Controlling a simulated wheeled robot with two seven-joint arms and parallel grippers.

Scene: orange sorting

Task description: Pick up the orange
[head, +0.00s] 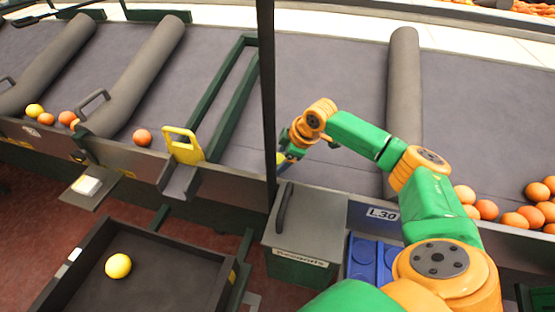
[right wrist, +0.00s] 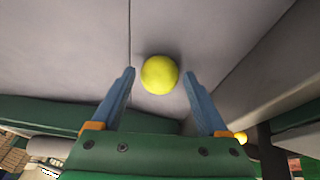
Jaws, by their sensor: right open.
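My right gripper (head: 284,160) is over the near edge of the grey belt in the head view, partly hidden behind a dark post. In the right wrist view its two blue fingers (right wrist: 160,88) are apart. A round yellow fruit (right wrist: 160,74) lies on the grey surface between and just beyond the fingertips, not gripped. A single orange (head: 143,138) lies at the belt's near edge on the left. Several oranges (head: 516,220) lie in a group at the right. My left gripper is not in view.
A dark tray (head: 190,286) at the lower left holds a yellow fruit (head: 118,266). A yellow handle (head: 183,145) stands at the belt edge. Grey padded dividers (head: 404,90) cross the belt. A grey-lidded box (head: 310,226) and blue crate (head: 366,262) stand in front.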

